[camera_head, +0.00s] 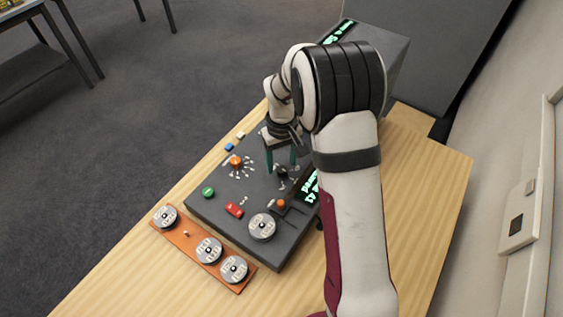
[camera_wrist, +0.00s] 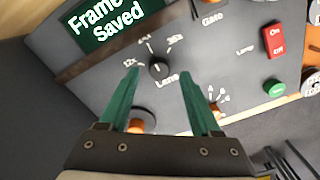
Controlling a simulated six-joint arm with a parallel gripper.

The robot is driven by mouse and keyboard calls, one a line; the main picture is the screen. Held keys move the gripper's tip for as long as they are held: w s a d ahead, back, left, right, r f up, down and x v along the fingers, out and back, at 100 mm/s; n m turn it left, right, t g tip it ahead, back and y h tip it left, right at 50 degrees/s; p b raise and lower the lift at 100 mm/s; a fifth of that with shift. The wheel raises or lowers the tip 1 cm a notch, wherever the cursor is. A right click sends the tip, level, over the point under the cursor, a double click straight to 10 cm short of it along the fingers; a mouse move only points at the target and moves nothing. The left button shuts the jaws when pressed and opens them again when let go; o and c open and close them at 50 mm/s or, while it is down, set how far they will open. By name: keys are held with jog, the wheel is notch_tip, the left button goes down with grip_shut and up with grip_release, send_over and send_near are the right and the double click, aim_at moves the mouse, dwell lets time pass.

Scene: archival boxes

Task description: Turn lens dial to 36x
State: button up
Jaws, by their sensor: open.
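The lens dial (camera_wrist: 158,69) is a small black knob on the dark console (camera_head: 240,190), with the marks 12x, 24x and 36x around it and the word Lens beside it. The 36x mark (camera_wrist: 175,41) is at its upper right in the wrist view. I cannot clearly tell which mark the dial points to. My gripper (camera_wrist: 160,75) is open, its two teal fingers apart with the dial showing between their tips and nothing held. In the head view, my gripper (camera_head: 282,167) is over the dial (camera_head: 282,172); contact cannot be told.
A screen (camera_wrist: 110,20) reads "Frame Saved". An orange knob (camera_head: 235,161), a green button (camera_head: 208,192), a red switch (camera_head: 234,210) and a reel (camera_head: 262,226) are on the console. A brown board (camera_head: 187,240) with reels lies in front. Bare wood (camera_head: 110,265) is at lower left.

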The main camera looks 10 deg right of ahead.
jog(key=shift+f, duration=1)
grip_shut()
